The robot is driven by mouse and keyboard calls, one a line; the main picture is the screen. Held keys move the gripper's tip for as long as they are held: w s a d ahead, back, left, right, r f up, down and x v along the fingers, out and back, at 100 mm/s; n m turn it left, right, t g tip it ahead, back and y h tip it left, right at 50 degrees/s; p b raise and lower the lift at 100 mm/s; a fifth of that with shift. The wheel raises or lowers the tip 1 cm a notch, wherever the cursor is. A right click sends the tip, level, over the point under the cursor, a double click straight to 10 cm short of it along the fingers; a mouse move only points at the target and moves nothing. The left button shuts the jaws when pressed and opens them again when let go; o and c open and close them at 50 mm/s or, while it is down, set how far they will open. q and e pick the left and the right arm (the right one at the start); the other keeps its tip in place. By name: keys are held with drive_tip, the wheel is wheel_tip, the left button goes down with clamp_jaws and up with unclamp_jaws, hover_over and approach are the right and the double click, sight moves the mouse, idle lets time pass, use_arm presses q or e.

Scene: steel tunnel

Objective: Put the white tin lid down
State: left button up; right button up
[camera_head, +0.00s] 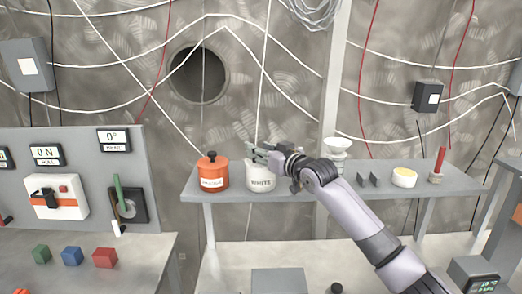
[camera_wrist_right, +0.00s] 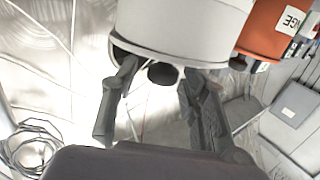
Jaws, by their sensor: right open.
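The white tin (camera_head: 261,183), labelled WHITE, stands upright on the grey shelf (camera_head: 300,190). My right gripper (camera_head: 258,152) is at the tin's top and largely hides it in the head view. In the right wrist view the picture is turned over. There the white tin (camera_wrist_right: 185,22) shows at the top, with the white lid (camera_wrist_right: 165,56) at its end and a dark knob (camera_wrist_right: 162,74) on the lid. The lid appears to sit on the tin. The open right fingers (camera_wrist_right: 158,84) are on either side of the knob, apparently apart from it. My left gripper is out of view.
An orange tin (camera_head: 212,175) with a lidded top stands close left of the white tin. To the right on the shelf are a white funnel-like piece (camera_head: 337,147), dark brackets (camera_head: 368,180), a yellow-topped pot (camera_head: 404,178) and a red stick in a holder (camera_head: 438,165).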

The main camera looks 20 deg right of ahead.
drive_tip(key=shift+r, duration=0.1)
drive_tip(key=shift+r, duration=0.25)
drive_tip(key=b+v, duration=0.4)
drive_tip(key=v, duration=0.8)
drive_tip(key=shift+r, duration=0.3)
drive_tip(key=shift+f, duration=0.1)
